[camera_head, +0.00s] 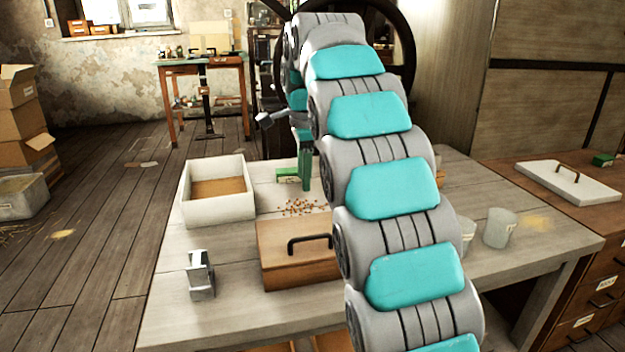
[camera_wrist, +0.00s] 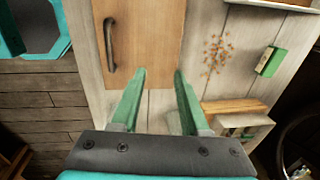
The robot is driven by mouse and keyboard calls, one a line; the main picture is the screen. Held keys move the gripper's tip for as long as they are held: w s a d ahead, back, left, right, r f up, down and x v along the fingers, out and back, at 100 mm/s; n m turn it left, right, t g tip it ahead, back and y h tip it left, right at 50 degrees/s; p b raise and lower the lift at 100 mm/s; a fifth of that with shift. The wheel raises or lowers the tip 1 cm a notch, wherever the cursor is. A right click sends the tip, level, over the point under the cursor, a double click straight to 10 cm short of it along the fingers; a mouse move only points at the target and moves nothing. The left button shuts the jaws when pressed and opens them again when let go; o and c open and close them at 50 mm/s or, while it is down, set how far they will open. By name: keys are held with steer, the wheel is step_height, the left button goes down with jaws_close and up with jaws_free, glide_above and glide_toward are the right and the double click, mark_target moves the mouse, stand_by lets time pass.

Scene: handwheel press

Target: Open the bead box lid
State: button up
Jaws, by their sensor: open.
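A brown wooden box with a flat lid (camera_head: 285,262) stands on the pale bench; its lid looks closed. A dark handle (camera_head: 308,241) is on the lid, partly behind my arm. In the wrist view the wooden lid (camera_wrist: 155,45) fills the upper middle, with its handle (camera_wrist: 110,47) left of my fingers. My gripper (camera_wrist: 160,75) has two green fingers, apart and empty, with the lid's edge beyond them. In the head view my gripper (camera_head: 306,170) points down, beyond the wooden box and apart from the handle.
Small orange beads (camera_head: 303,207) lie loose behind the box. An open white box (camera_head: 186,210) stands left, a metal block (camera_head: 200,275) front left, a green packet (camera_head: 287,175) at the back. Cups (camera_head: 500,228) stand right. A white lid (camera_head: 548,175) lies on the side cabinet.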

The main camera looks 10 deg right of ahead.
jaws_close()
stand_by(0.3)
stand_by(0.6)
steer(key=c, duration=0.7)
jaws_free()
steer(key=o, duration=0.7)
steer(key=shift+r, duration=0.1)
